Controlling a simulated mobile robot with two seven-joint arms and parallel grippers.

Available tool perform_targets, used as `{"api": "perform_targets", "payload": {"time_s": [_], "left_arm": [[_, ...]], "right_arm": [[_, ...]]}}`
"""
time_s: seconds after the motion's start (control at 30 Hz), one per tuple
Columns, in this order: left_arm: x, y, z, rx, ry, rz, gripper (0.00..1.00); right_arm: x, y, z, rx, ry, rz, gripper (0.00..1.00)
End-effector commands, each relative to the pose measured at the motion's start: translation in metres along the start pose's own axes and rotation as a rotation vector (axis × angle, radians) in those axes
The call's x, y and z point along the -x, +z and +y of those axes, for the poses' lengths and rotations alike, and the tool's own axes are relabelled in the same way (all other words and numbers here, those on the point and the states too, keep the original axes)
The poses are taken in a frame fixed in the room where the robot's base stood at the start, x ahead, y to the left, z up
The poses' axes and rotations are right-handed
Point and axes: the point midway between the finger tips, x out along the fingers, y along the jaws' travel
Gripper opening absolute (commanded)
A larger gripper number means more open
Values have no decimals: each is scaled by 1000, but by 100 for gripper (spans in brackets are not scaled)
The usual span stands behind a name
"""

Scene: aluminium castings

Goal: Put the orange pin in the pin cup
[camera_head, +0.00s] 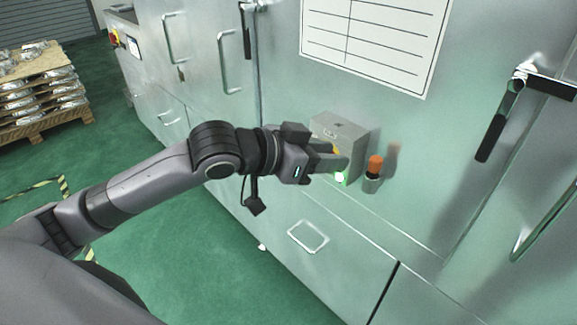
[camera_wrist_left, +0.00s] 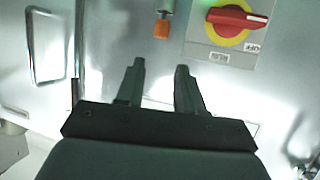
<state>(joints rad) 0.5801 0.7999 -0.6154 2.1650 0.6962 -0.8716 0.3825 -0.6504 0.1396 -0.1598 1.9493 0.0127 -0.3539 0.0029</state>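The orange pin (camera_head: 375,164) stands upright in the small grey metal pin cup (camera_head: 371,184) on the cabinet front, its orange head above the rim. In the left wrist view the orange pin (camera_wrist_left: 161,29) and the pin cup (camera_wrist_left: 167,6) show at the top, beyond the fingertips. How deep the pin sits cannot be told. My left gripper (camera_head: 337,161) is to the left of the pin, in front of the switch box. In the left wrist view my left gripper (camera_wrist_left: 160,67) has its fingers apart with nothing between them. My right gripper is not in view.
A grey switch box (camera_head: 340,134) has a red and yellow rotary switch (camera_wrist_left: 236,20) beside the pin; a green light (camera_head: 341,177) glows near it. Black door handles (camera_head: 503,118) stick out at right. A pallet with castings (camera_head: 38,88) stands far left. Green floor is open at left.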

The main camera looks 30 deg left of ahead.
Motion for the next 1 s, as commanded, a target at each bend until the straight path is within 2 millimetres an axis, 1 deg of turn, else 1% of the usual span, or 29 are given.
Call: {"api": "perform_targets", "payload": {"time_s": [0.07,0.17,0.27,0.37,0.47,0.5,0.57,0.6,0.67,0.7,0.77,0.8,0.87,0.9,1.0], "left_arm": [[-2,3,1,4,2,1,37],[-7,14,4,20,5,6,37],[-17,37,8,51,4,18,37],[-26,68,13,89,-10,31,37],[-31,102,17,124,-40,36,37],[-32,117,18,137,-56,34,37],[-32,140,21,157,-81,27,37],[-31,157,23,169,-100,19,37],[-28,183,26,184,-132,3,37],[-24,201,28,194,-154,-10,37],[-18,229,32,205,-188,-35,37],[-12,248,36,210,-211,-55,37],[-2,275,42,218,-244,-87,37],[5,293,46,219,-266,-110,37],[23,330,56,218,-310,-166,37]], "right_arm": [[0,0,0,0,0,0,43],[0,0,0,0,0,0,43],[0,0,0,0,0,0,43],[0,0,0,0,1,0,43],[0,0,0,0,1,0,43],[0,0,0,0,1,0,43],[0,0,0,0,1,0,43],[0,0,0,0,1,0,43],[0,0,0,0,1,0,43],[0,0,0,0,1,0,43],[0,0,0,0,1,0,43],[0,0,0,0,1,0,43],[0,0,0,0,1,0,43],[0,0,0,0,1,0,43],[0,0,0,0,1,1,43]]}}
